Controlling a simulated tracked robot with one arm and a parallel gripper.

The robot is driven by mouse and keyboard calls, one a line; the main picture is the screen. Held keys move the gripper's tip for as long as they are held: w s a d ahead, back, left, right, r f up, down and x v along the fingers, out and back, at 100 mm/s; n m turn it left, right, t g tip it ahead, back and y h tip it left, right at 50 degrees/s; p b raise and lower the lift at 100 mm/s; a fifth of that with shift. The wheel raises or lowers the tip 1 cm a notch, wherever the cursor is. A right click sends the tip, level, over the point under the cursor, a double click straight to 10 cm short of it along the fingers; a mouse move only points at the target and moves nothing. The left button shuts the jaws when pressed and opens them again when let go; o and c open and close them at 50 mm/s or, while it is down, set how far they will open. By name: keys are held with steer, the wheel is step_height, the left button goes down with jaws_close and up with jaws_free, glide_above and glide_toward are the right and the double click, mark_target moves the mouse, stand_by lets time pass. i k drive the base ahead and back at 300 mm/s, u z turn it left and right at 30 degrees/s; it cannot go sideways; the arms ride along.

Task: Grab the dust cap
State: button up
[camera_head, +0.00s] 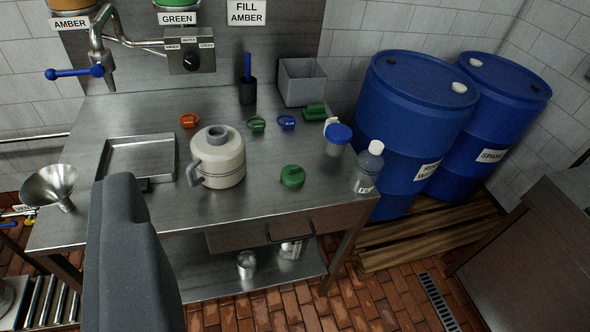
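A round green cap (292,176) lies on the steel table (255,205), right of the beige jug (217,157); it may be the dust cap, but I cannot read a label on it. An orange cap-like piece (189,120), a smaller green one (257,124) and a blue one (286,122) lie farther back. My gripper (128,240) shows as a dark grey shape at the lower left, in front of the table. It is apart from the caps, which are up and to its right. Its fingertips cannot be told apart, and I see nothing held.
A shallow steel tray (138,158) and a funnel (50,185) are at left. A blue-lidded jar (337,139) and a bottle (368,168) stand near the right edge. A tap (97,50) overhangs the back left. Blue drums (415,120) stand at right. The table front is fairly clear.

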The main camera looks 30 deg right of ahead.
mark_target(291, 175)
steer(key=i, duration=0.9)
steer(key=u, duration=0.05)
